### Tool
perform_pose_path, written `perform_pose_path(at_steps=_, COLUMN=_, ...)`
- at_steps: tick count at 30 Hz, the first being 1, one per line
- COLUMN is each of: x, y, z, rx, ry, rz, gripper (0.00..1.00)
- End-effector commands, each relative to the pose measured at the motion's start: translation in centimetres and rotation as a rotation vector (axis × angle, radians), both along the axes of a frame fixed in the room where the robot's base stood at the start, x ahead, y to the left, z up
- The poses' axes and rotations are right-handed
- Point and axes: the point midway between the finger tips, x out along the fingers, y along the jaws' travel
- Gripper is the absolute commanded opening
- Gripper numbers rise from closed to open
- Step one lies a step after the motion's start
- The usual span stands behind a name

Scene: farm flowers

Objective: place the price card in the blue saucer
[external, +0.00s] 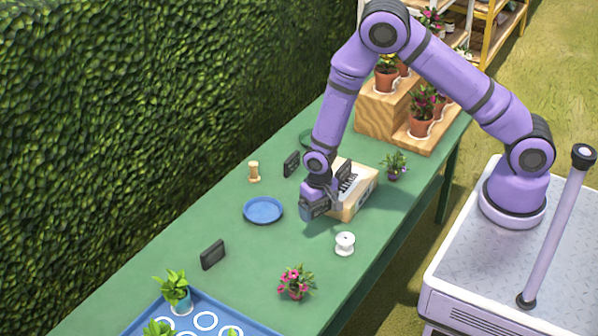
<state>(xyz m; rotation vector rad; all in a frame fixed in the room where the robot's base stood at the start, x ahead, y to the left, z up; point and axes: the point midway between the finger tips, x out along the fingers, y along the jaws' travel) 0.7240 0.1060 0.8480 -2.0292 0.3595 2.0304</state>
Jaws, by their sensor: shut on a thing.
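The blue saucer (263,211) lies flat on the green table and looks empty. My gripper (319,208) points down at the left end of a wooden box, to the right of the saucer and apart from it. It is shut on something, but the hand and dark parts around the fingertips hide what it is. Dark cards stand on the table: one (212,254) in front and left of the saucer, another (291,163) behind it. A dark flat piece (345,171) shows at the wooden box, just right of my gripper. I cannot tell which is the price card.
The wooden box (362,195) with dark pieces is beside my gripper. A white spool (345,244), a pink-flowered plant (296,282), a wooden peg (254,172) and a purple-potted plant (394,166) stand around. A blue tray (258,328) is at the front. Table around the saucer is clear.

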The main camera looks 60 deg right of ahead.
Motion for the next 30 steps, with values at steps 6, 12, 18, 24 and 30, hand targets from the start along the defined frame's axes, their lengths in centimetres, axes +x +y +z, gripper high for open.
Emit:
perform_pose_path(at_steps=6, x=2.0, y=-1.0, z=-0.4, rx=-0.001, ry=-0.002, rz=-0.045, gripper=0.66)
perform_pose_path(at_steps=12, x=6.6, y=-0.2, z=-0.8, rx=0.000, ry=-0.003, rz=-0.041, gripper=0.66)
perform_pose_path(at_steps=18, x=11.1, y=0.3, z=-1.3, rx=-0.001, ry=-0.003, rz=-0.042, gripper=0.66)
perform_pose_path(at_steps=24, x=14.3, y=0.7, z=-1.6, rx=-0.001, ry=-0.001, rz=-0.042, gripper=0.66)
perform_pose_path(at_steps=30, x=15.3, y=0.9, z=-1.6, rx=-0.001, ry=-0.001, rz=-0.041, gripper=0.66)
